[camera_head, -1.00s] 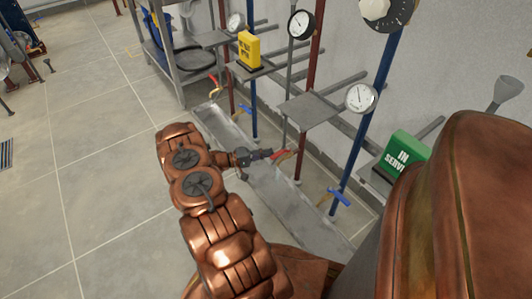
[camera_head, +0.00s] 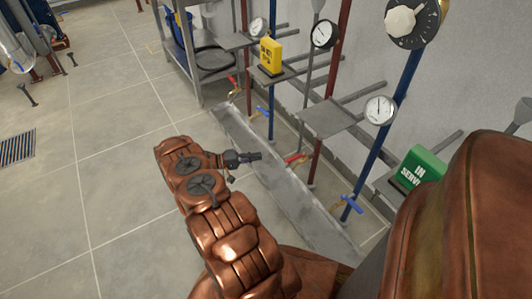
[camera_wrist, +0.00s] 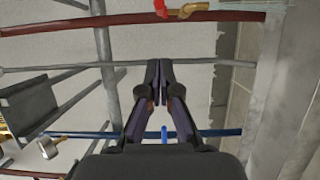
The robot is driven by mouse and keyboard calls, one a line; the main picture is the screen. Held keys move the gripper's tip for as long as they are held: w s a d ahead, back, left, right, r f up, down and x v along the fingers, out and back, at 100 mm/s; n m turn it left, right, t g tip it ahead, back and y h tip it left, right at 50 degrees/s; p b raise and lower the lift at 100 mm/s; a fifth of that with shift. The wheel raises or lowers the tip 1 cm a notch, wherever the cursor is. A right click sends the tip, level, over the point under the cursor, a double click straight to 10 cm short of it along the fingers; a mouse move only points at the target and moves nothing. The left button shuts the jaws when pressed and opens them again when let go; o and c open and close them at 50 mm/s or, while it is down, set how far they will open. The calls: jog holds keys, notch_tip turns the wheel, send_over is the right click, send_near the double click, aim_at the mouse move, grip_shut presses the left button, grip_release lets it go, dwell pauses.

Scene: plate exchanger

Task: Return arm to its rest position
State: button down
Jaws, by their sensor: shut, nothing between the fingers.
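My gripper (camera_head: 256,156) is at the end of my copper-coloured arm in the head view, in the air in front of the pipes and above the metal floor tray. In the wrist view my gripper (camera_wrist: 158,97) has its two dark fingers together with nothing between them. The red-handled valve (camera_head: 297,159) stands to the right of the fingertips in the head view, apart from them. In the wrist view a red handle on a brass fitting (camera_wrist: 184,11) shows at the top, beyond the fingertips.
Red and blue pipes carry gauges (camera_head: 380,110) and blue-handled valves (camera_head: 352,203) along the wall. A yellow sign (camera_head: 271,56) and a green "IN SERVICE" sign (camera_head: 419,168) sit on brackets. The long metal tray (camera_head: 285,185) lies below.

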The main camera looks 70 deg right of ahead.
jog(key=shift+w+a, duration=0.3)
dwell(0.5)
jog(key=w+a+r+n+t+y+p, duration=0.15)
jog(key=a+r+p, duration=0.45)
jog(key=r, duration=0.7)
jog(key=w+a+r+n+t+y+p, duration=0.1)
jog(key=w+a+r+t+p, duration=0.15)
jog(key=a+r+p, duration=0.7)
jog(key=w+a+r+n+t+y+p, duration=0.1)
jog(key=w+a+r+n+t+y, duration=0.2)
jog(key=r, duration=1.4)
jog(key=s+a+r+n+t+y+p, duration=0.1)
jog(key=s+a+r+t+p, duration=0.1)
jog(key=s+a+r+p, duration=0.4)
jog(key=s+a+r+n+t+y+p, duration=0.2)
jog(key=s+a+r+p, duration=0.4)
jog(key=a+r, duration=0.8)
jog(key=s+a+r+n+t+y+p, duration=0.2)
jog(key=s+a+r+p, duration=0.4)
jog(key=a+r, duration=0.4)
jog(key=shift+s+a, duration=0.25)
jog(key=shift+a, duration=0.45)
jog(key=shift+d+n, duration=0.1)
jog(key=shift+n, duration=0.15)
